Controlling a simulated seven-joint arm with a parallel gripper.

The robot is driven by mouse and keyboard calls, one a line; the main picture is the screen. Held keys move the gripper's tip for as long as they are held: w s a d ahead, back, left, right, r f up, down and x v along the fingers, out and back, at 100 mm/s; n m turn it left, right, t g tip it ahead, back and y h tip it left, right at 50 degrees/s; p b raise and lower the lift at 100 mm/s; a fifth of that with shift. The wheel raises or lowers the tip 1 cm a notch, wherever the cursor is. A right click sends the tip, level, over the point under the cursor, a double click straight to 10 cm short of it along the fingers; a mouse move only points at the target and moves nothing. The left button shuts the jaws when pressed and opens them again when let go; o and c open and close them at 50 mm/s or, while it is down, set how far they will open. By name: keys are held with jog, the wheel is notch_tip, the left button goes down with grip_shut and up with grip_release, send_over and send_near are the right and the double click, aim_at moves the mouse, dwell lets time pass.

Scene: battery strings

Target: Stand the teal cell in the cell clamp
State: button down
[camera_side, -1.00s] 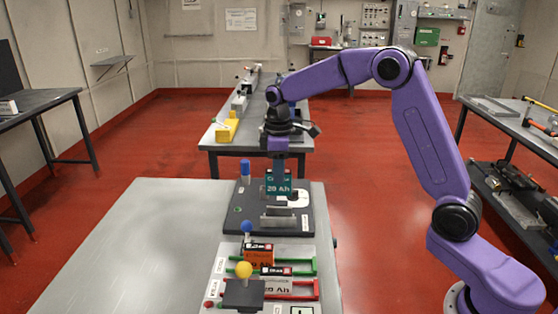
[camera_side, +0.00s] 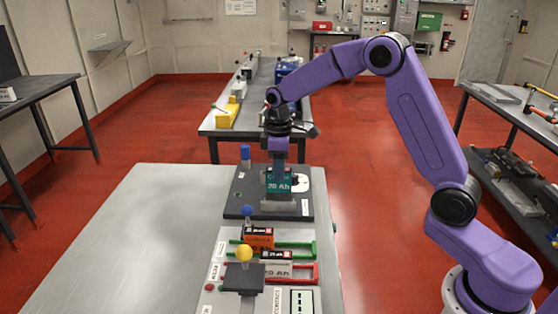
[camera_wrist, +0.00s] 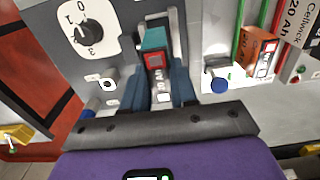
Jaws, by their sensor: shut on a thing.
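The teal cell (camera_side: 279,184) is upright below my gripper (camera_side: 279,166), which is shut on it. In the side view its lower edge meets the top of the grey cell clamp (camera_side: 279,208), whose near plate hides anything lower. In the wrist view the teal cell (camera_wrist: 153,38) sits between my two fingers (camera_wrist: 160,88), close beside a grey upright part of the clamp (camera_wrist: 177,38). I cannot tell whether its base touches the clamp's floor.
The clamp stands on a dark plate (camera_side: 235,207) with a blue-topped post (camera_side: 245,153) and a white dial (camera_wrist: 89,27). Nearer are an orange cell (camera_side: 259,241) and a white-labelled cell (camera_side: 277,267) in green and red racks, with blue and yellow knobs (camera_side: 244,253). The table's left is clear.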

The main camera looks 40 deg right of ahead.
aim_at(279, 191)
jog(key=shift+f, duration=2.3)
jog(key=shift+f, duration=0.2)
jog(key=c, duration=0.8)
grip_release()
notch_tip(279, 191, up, 17)
jog(key=shift+r, duration=0.2)
